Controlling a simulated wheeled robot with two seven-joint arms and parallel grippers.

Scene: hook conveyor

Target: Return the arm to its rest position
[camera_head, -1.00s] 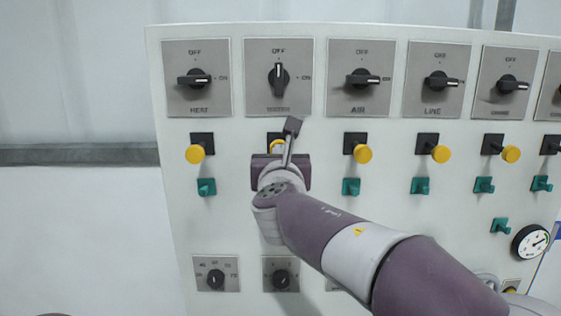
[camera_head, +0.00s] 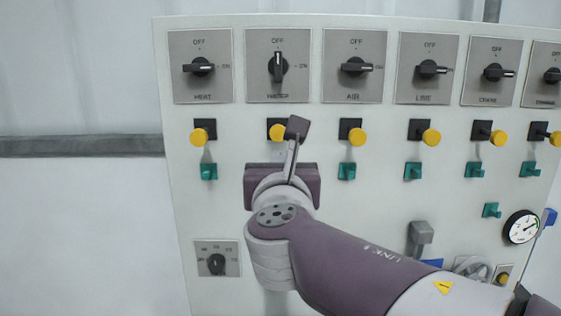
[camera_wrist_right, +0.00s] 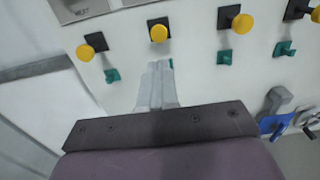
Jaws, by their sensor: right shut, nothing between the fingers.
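My right arm (camera_head: 350,262) reaches in from the lower right in the head view, in front of a white control panel (camera_head: 225,120). My right gripper (camera_head: 297,129) points at the panel, just below and right of the second yellow button (camera_head: 276,133). In the right wrist view its two fingers (camera_wrist_right: 158,66) lie together with nothing between them. They hide most of a green hook there. I cannot tell the exact gap to the panel, but nothing is gripped. My left gripper is not in view.
A row of black rotary switches tops the panel; the second switch (camera_head: 278,67) stands upright, its neighbours lie sideways. Yellow buttons and green hooks (camera_head: 347,171) stick out below. A round gauge (camera_head: 522,227) and grey lever-like part (camera_head: 421,236) are at the lower right.

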